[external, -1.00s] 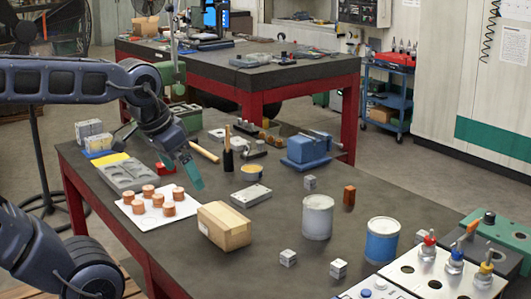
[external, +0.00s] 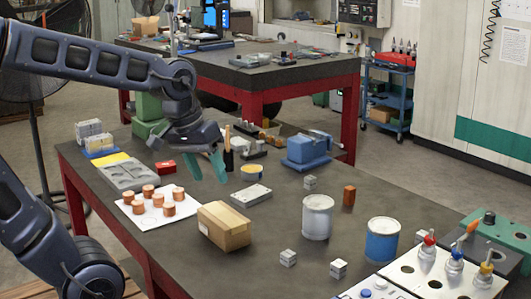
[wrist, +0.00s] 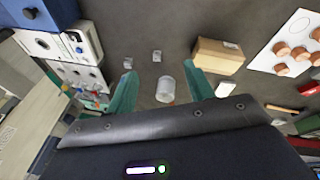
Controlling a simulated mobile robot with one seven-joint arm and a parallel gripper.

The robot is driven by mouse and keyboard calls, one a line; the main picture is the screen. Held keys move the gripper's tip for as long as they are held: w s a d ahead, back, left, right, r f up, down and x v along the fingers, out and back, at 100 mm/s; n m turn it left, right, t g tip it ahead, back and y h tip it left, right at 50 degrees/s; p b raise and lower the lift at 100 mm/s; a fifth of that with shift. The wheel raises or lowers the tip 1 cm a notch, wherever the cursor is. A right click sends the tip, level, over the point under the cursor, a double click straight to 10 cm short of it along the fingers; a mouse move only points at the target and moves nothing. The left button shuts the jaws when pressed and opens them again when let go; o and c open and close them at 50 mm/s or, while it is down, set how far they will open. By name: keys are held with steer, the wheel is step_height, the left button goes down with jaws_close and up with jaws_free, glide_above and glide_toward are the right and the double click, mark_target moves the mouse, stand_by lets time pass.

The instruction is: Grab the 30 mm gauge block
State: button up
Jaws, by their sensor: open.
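Small grey blocks with marked faces stand apart on the dark table: one (external: 288,258) near the front edge, one (external: 338,268) to its right, one (external: 310,182) behind the white tin and one (external: 421,237) beside the blue tin. I cannot read which is the 30 mm gauge block. Two small grey blocks show in the wrist view, left (wrist: 128,64) and right (wrist: 157,56). My gripper (external: 218,166) is open and empty, above the far left of the table, apart from these blocks. Its teal fingers (wrist: 161,75) are spread in the wrist view.
A white tin (external: 317,217), a blue tin (external: 383,240) and a cardboard box (external: 224,227) stand among the blocks. Copper pieces lie on a white sheet (external: 140,222). A blue vise (external: 306,150) stands at the back. A control panel (external: 410,276) fills the right front.

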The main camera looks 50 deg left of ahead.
steer(key=w+f+n+g+h, duration=0.2)
steer(key=w+f+n, duration=0.55)
steer(key=w, duration=0.35)
steer(key=n+g+h, duration=0.1)
steer(key=n, duration=0.7)
glide_toward(288, 252)
steer(key=shift+x, duration=4.6)
steer(key=shift+s, duration=0.15)
jaws_close()
